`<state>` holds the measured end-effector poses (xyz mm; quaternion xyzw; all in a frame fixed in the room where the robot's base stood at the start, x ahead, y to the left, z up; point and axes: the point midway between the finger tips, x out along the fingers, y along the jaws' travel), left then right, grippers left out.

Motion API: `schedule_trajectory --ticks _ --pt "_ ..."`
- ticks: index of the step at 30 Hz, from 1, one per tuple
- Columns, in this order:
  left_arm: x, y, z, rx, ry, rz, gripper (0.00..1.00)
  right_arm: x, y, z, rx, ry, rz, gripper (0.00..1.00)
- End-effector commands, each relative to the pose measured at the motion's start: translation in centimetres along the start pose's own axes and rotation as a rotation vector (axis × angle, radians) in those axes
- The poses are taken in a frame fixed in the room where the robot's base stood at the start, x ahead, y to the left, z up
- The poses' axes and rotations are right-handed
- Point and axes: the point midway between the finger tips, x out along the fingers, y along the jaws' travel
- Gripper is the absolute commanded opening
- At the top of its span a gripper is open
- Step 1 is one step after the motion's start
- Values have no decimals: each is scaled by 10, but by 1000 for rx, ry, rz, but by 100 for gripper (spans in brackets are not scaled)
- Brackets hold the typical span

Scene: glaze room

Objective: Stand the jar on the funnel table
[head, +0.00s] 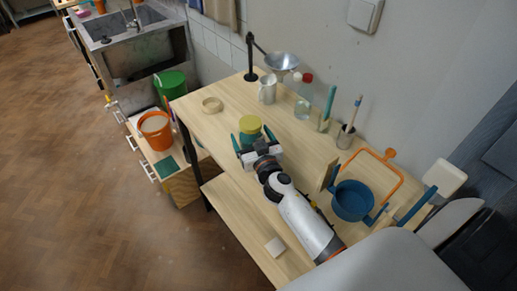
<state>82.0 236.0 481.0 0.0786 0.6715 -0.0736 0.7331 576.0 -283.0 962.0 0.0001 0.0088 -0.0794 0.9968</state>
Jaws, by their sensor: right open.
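The jar (250,125), with a yellow lid and a greenish body, appears to stand upright on the light wooden funnel table (215,128). My right gripper (253,135) is open, with its teal fingers on either side of the jar's near part. I cannot tell whether a finger touches it. The gripper hides the jar's lower front. The metal funnel (281,61) sits in a black stand at the table's back. My left gripper is not in view.
Near the funnel are a pale mug (267,89), a glass (302,109) and a brush pot (346,136). A wooden ring (212,104) lies left of the jar. A blue pot (352,200) stands right. An orange bucket (156,130) is on a low cabinet at left.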

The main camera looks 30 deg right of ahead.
Motion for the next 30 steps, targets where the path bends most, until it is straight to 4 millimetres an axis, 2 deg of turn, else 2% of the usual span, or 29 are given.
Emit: schedule_trajectory --ticks 9,15,21,30 --pt "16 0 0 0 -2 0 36 -68 0 -5 2 4 -1 87" --pt "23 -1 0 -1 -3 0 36 -101 0 -4 2 3 -1 87" --pt "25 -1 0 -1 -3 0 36 -113 0 -1 1 1 -1 87" --pt "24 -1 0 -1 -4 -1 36 -113 0 -1 1 1 -1 87"
